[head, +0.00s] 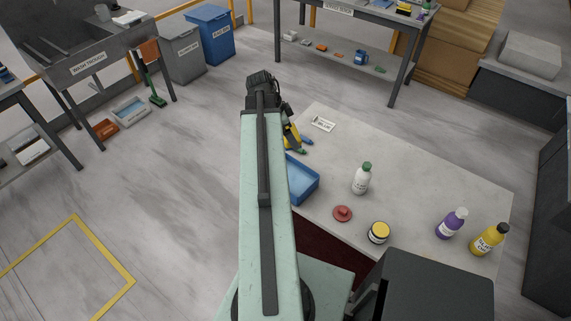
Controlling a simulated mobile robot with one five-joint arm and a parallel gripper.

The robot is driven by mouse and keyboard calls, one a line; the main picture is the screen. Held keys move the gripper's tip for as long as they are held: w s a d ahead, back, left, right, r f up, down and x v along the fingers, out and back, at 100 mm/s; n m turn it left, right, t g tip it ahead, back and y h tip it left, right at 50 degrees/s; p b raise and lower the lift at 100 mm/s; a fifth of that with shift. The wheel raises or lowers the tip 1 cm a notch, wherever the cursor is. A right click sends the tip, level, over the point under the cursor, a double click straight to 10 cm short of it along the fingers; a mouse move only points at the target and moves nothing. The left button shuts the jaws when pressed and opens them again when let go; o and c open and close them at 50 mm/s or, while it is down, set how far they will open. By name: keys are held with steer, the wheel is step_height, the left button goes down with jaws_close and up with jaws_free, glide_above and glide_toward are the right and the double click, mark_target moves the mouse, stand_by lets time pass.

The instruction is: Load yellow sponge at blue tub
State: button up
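A blue tub (303,182) sits on the stone slab (420,185), near its left side. My arm hides the tub's left part, and the visible inside looks empty. My gripper (290,127) is at the far end of the arm, beyond the tub, over the slab's far left part. It is mostly hidden by the arm, so I cannot see whether it is open or shut. A small yellow patch shows there beside a blue piece; I cannot tell if it is the yellow sponge. No sponge shows clearly elsewhere on the slab.
A white bottle with a green cap (362,179), a red lid-like disc (342,213), a yellow-lidded jar (379,233), a purple bottle (451,223) and a yellow bottle (487,239) stand on the slab. A white card (323,124) lies near its far edge. The slab's middle right is clear.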

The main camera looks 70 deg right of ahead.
steer(key=shift+s+d+f, duration=0.15)
steer(key=shift+s+d, duration=0.1)
steer(key=m+b, duration=0.2)
steer(key=b, duration=1.6)
glide_above(294, 178)
steer(key=w, duration=0.1)
step_height(294, 178, down, 17)
steer(key=shift+w+a+f+y+p, duration=0.1)
steer(key=shift+a+y+p, duration=0.2)
steer(key=shift+a, duration=0.05)
steer(key=shift+f, duration=0.1)
step_height(294, 178, down, 6)
steer(key=b, duration=0.6)
steer(key=shift+f+b, duration=0.4)
steer(key=shift+b, duration=0.1)
step_height(294, 178, up, 7)
steer(key=p, duration=0.7)
